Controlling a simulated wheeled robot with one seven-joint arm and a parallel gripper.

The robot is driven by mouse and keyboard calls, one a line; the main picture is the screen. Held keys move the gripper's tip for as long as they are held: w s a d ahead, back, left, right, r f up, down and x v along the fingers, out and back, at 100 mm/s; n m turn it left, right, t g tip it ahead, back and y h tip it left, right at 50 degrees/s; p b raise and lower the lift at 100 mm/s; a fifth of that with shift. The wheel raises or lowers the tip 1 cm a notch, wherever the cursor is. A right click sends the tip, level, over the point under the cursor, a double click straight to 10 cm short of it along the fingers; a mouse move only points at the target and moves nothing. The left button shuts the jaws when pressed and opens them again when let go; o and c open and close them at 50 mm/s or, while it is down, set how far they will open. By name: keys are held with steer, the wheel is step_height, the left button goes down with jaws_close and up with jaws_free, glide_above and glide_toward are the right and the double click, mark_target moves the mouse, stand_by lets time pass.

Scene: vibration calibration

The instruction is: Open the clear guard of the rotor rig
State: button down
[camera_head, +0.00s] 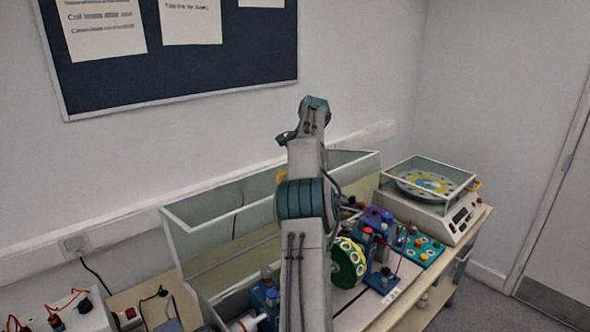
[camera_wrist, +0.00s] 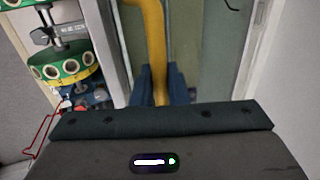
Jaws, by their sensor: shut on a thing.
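The clear guard (camera_head: 222,208), a see-through box with a white frame, stands tipped up along the wall side of the rotor rig. The rotor's green disc (camera_head: 348,262) is uncovered in front of it; it also shows in the wrist view (camera_wrist: 62,68). A bit of the yellow handle (camera_head: 281,177) shows beside my arm. In the wrist view the handle (camera_wrist: 152,35) runs down between the blue fingers of my gripper (camera_wrist: 160,75), which is shut on it. My arm hides the gripper and the middle of the guard in the head view.
A balance (camera_head: 436,205) with a clear, yellow-handled cover stands at the right end of the bench. A teal board (camera_head: 418,249) with coloured knobs lies before it. A white box with cables (camera_head: 75,315) is at lower left. The wall is close behind the guard.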

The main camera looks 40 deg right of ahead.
steer(key=shift+w+f, duration=0.25)
steer(key=shift+f, duration=0.1)
stand_by(0.3)
steer(key=c, duration=1.5)
jaws_free()
steer(key=shift+r, duration=0.15)
steer(key=shift+v, duration=2.5)
steer(key=shift+s+a+r+b, duration=0.1)
steer(key=shift+s+b, duration=5)
steer(key=shift+s, duration=0.75)
